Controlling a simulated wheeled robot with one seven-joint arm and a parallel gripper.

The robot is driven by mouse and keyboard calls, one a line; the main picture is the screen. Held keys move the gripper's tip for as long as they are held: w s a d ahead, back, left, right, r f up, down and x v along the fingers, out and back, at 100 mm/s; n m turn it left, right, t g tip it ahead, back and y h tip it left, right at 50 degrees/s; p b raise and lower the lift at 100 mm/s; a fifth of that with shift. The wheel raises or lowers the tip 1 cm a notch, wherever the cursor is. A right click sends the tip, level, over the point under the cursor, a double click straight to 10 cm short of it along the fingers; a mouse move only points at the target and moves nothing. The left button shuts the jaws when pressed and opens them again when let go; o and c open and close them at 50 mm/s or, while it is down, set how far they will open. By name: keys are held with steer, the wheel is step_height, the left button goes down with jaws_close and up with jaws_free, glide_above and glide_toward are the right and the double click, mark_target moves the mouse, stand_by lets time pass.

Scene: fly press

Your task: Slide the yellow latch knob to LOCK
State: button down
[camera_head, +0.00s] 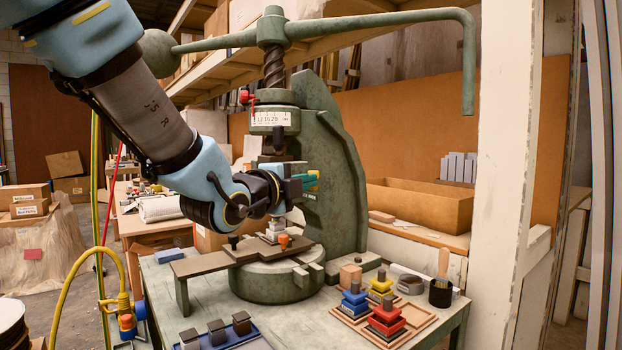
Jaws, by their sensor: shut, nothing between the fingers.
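The green fly press (335,185) stands on the bench with its screw and long handle above. My arm reaches in from the upper left, and my gripper (312,181) is shut in front of the press's upright frame. Its teal fingers point right, close to the frame; I cannot tell whether they touch it. I cannot make out the yellow latch knob or its LOCK mark clearly; the gripper may be covering them. A small label (308,196) shows on the frame just below the fingers.
An orange knob (284,240) and a black knob (233,241) stand on the press bed below the gripper. A red knob (244,97) sits by the scale collar (271,118). Coloured blocks (386,319) stand at the bench's front right; a blue tray (240,334) lies front left.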

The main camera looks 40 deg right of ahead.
steer(key=w+d+p, duration=0.4)
steer(key=w+d, duration=0.3)
steer(key=d, duration=0.2)
steer(key=shift+f, duration=0.2)
steer(key=shift+w+a, duration=0.1)
steer(key=shift+w, duration=0.05)
steer(key=shift+w+b, duration=0.65)
steer(key=shift+w, duration=0.6)
